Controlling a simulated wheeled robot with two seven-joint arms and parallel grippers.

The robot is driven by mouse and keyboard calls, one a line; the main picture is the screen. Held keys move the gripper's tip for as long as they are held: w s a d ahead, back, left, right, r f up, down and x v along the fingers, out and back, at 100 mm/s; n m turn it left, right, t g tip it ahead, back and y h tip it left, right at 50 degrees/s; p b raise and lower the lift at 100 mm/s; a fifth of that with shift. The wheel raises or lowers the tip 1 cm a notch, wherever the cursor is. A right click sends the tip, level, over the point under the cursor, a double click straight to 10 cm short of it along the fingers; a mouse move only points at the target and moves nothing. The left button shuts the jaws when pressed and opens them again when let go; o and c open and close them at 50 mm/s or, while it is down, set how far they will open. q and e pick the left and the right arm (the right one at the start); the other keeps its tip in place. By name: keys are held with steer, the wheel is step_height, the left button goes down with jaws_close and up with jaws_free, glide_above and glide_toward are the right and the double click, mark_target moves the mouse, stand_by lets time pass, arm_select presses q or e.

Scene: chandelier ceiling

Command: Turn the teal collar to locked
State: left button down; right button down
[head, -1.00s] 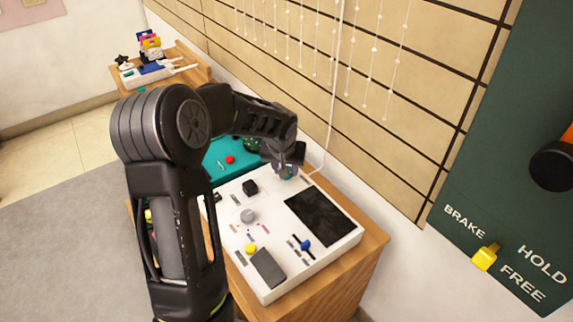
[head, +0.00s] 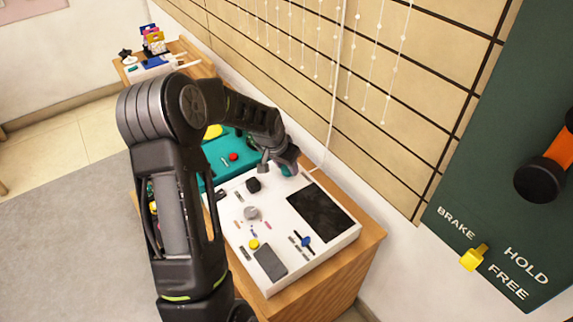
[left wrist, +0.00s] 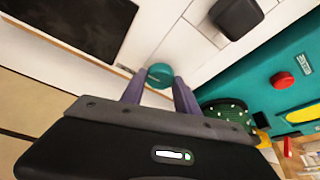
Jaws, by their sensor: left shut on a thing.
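The teal collar (head: 288,170) is a small round knob at the back corner of the white console, beside the black screen. In the left wrist view the collar (left wrist: 160,75) sits between the two purple fingertips. My left gripper (left wrist: 160,84) is shut on it. In the head view my left gripper (head: 286,160) comes down over the collar and hides part of it. Any marks for the locked position around the collar are not readable. My right gripper is not in view.
The white console (head: 337,238) carries a black screen (head: 322,212), a black block (head: 253,185), a grey knob (head: 251,213) and a blue lever (head: 306,239). A teal panel with a red button (head: 233,157) lies beyond. A green wall panel (head: 500,180) stands right.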

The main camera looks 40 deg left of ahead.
arm_select(q)
steer(key=c, duration=0.9)
jaws_free()
steer(key=shift+r, duration=0.1)
steer(key=v, duration=0.7)
steer(key=shift+r, duration=0.3)
steer(key=shift+s, duration=0.15)
